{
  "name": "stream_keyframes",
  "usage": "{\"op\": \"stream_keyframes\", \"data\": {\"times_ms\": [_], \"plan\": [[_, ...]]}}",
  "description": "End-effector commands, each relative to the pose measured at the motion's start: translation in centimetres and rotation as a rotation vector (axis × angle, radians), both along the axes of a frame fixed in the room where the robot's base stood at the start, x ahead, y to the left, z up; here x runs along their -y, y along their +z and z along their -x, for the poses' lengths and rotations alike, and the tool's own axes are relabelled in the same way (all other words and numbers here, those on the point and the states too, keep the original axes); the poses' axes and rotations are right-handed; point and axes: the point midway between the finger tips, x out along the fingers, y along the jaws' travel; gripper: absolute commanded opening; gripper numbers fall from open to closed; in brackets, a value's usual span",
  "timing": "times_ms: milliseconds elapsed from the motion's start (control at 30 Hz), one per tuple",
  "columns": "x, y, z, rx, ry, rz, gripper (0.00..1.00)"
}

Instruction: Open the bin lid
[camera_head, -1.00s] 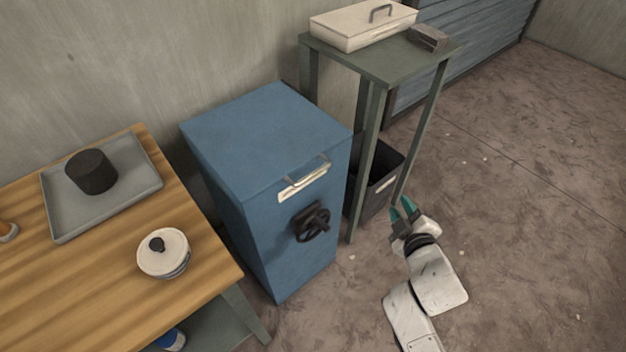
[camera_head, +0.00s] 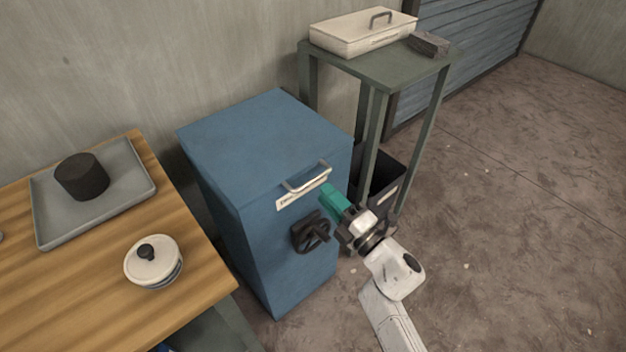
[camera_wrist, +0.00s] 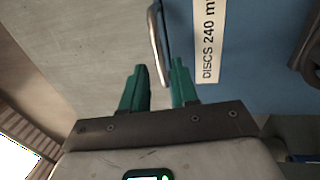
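The blue bin (camera_head: 258,250) stands in the middle of the head view. Its flat blue lid (camera_head: 260,140) lies shut on top. My gripper (camera_head: 331,196) is just right of the handle and in front of the bin. In the wrist view the teal fingers (camera_wrist: 158,80) are apart, and the handle (camera_wrist: 156,45) shows in line with the gap between them. I cannot tell whether they touch it. The label (camera_wrist: 208,40) is at the right.
A wooden table (camera_head: 75,310) at the left holds a grey tray (camera_head: 100,215) with a dark cylinder and a lidded bowl (camera_head: 153,262). A green stand (camera_head: 385,65) at the right carries a white case. A dark open container (camera_head: 385,178) sits below it. Floor at right is clear.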

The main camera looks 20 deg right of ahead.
Motion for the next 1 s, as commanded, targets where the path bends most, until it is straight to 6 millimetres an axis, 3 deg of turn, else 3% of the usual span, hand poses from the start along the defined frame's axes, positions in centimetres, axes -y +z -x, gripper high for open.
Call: {"op": "stream_keyframes", "data": {"times_ms": [100,333,767,1000], "plan": [[-0.8,0.5,-2.1,0.002,0.002,-0.001,0.29],[-1.6,1.0,-4.9,0.000,0.000,-0.002,0.29],[-1.8,1.1,-5.6,-0.001,-0.001,-0.002,0.29],[-1.8,1.1,-5.6,-0.002,-0.001,-0.002,0.06]]}}
